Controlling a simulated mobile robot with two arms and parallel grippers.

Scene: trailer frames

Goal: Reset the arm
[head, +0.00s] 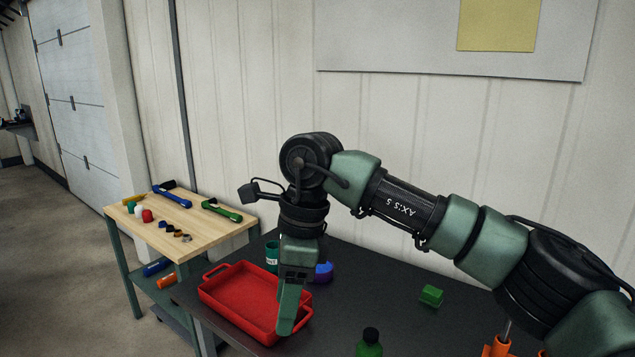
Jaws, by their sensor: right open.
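My right arm (405,207) comes in from the right and reaches across the dark table. Its gripper (286,318) points down over the right end of a red tray (222,295). The gripper is seen side-on, so only one finger shows clearly. Nothing shows between the fingers. I cannot tell whether the fingertip touches the tray or hangs above it. The part of the tray behind the gripper is hidden. My left gripper is not in view.
A green block (432,295), a green bottle (369,344), a blue item (323,271) and a teal container (272,254) stand on the dark table (400,310). Orange objects (497,347) are at the lower right. A wooden bench (190,228) with tools stands at the left.

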